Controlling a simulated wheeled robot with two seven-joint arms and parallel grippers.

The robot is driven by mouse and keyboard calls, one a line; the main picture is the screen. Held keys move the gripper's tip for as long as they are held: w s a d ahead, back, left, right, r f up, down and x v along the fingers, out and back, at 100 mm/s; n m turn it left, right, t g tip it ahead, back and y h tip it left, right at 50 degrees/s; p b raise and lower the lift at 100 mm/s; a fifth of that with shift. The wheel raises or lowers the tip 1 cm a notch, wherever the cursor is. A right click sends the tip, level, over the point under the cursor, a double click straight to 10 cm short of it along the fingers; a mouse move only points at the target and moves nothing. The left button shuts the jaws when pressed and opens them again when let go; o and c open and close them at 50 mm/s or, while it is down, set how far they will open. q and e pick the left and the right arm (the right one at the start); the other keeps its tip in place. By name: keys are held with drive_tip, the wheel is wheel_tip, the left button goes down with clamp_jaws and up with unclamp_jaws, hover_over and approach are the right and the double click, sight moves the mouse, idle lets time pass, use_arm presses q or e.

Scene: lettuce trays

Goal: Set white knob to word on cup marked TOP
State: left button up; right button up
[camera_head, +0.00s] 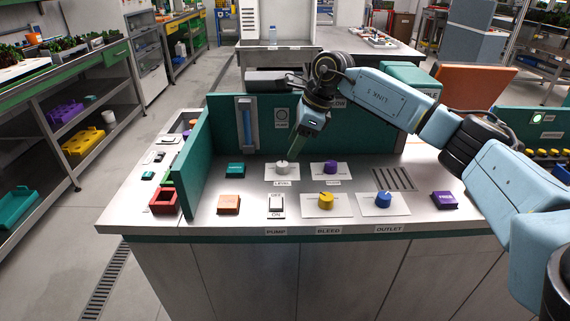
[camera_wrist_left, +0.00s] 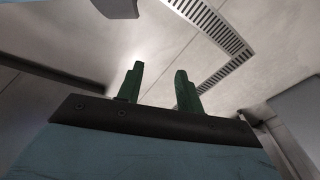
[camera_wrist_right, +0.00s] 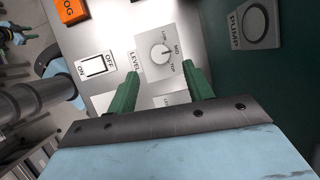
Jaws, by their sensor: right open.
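The white knob (camera_head: 282,165) sits on a light plate on the counter, with a LEVEL label beside it. In the right wrist view the knob (camera_wrist_right: 160,52) has a dark pointer line, which seems to face the MID mark. The word TOP (camera_wrist_right: 172,68) is printed on the same plate, near MID. My right gripper (camera_head: 296,153) is just above the knob in the head view. Its green fingers are apart and empty, with the knob ahead between them. My left gripper (camera_wrist_left: 158,76) is open and empty above the floor, and the head view does not show it.
A purple knob (camera_head: 331,167), a yellow knob (camera_head: 326,201) and a blue knob (camera_head: 383,200) stand on nearby plates. A white ON/OFF switch (camera_head: 277,205) is in front. A green upright panel (camera_head: 350,125) rises behind the knobs, and a green divider (camera_head: 192,175) stands at left.

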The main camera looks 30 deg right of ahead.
sight(283, 164)
drive_tip(key=b+x, duration=0.4)
drive_tip(key=x, duration=0.2)
use_arm(q)
drive_tip(key=w+d+r, duration=0.5)
drive_tip(key=w+r, duration=0.1)
drive_tip(key=r, duration=0.4)
drive_tip(key=shift+r+t+h, duration=0.3)
drive_tip(key=shift+r+t, duration=0.05)
drive_tip(key=shift+t, duration=0.05)
use_arm(e)
drive_tip(key=shift+f, duration=0.2)
drive_tip(key=c, duration=1)
drive_tip(key=shift+o, duration=0.2)
